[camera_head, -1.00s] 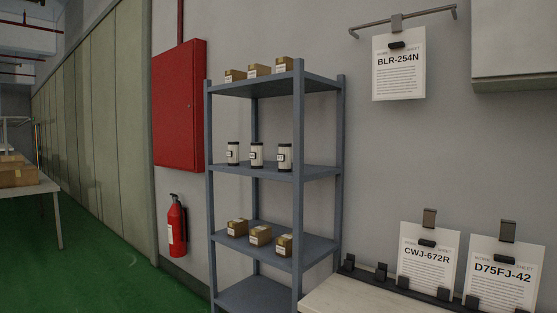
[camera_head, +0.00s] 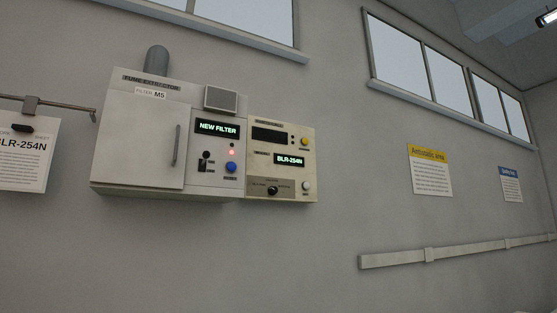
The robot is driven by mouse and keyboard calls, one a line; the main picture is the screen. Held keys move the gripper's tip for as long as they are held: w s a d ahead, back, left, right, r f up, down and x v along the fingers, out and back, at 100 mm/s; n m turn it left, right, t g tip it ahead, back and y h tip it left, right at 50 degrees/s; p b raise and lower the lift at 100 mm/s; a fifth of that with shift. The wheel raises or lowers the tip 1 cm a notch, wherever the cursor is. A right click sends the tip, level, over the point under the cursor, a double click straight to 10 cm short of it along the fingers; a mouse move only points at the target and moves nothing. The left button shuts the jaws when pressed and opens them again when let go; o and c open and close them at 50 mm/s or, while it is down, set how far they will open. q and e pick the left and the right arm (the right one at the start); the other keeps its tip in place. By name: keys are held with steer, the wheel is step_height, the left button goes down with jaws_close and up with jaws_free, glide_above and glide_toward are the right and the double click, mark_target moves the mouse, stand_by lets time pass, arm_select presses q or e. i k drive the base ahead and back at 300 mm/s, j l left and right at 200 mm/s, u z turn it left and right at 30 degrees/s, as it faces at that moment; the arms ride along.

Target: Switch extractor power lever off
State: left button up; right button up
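The fume extractor (camera_head: 140,130) is a white wall-mounted box with a closed door and a vertical handle (camera_head: 176,145). Its display (camera_head: 217,128) reads "NEW FILTER", and a red light glows below it. A small black power lever (camera_head: 204,161) sits on the panel under the display, left of a blue button (camera_head: 231,167). The lever is too small to tell its position for certain. Neither gripper shows in the head view.
A cream control unit (camera_head: 302,155) adjoins the extractor on the right; its display reads "BLR-254N". A clipped sheet (camera_head: 24,160) hangs from a rail at the left. Posters (camera_head: 430,175) and a pale wall rail (camera_head: 400,259) are at the right. The wall below the extractor is bare.

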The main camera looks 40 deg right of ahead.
mark_target(207, 154)
steer(key=z, duration=1)
